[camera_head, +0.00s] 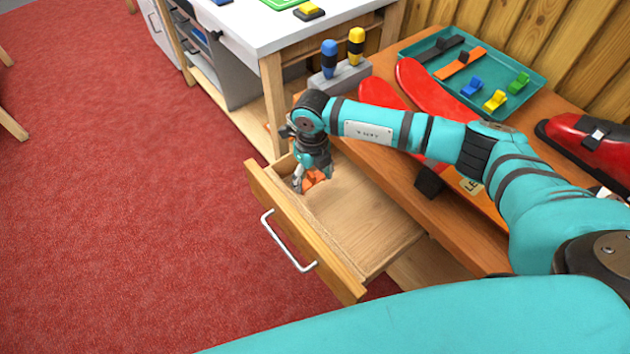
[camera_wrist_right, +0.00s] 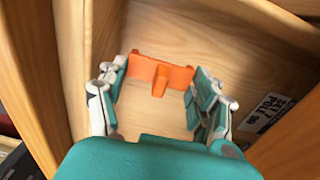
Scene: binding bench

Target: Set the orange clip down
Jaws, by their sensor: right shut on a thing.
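The orange clip (camera_head: 313,179) is between the fingers of my right gripper (camera_head: 311,182), low inside the open wooden drawer (camera_head: 372,228). In the right wrist view the clip (camera_wrist_right: 160,74) spans the gap between the two fingers, with a short tab pointing toward the palm. The bare drawer floor shows around it. I cannot tell whether the clip touches the floor. My right gripper (camera_wrist_right: 157,84) is shut on the clip. My left gripper is not in view.
The drawer front has a metal handle (camera_head: 288,242). A label (camera_wrist_right: 268,114) shows in the right wrist view. On the orange bench, a teal tray (camera_head: 535,85) holds straps and coloured clips. Red ski-like pieces (camera_head: 436,92) and a red boot (camera_head: 590,142) lie near my right arm.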

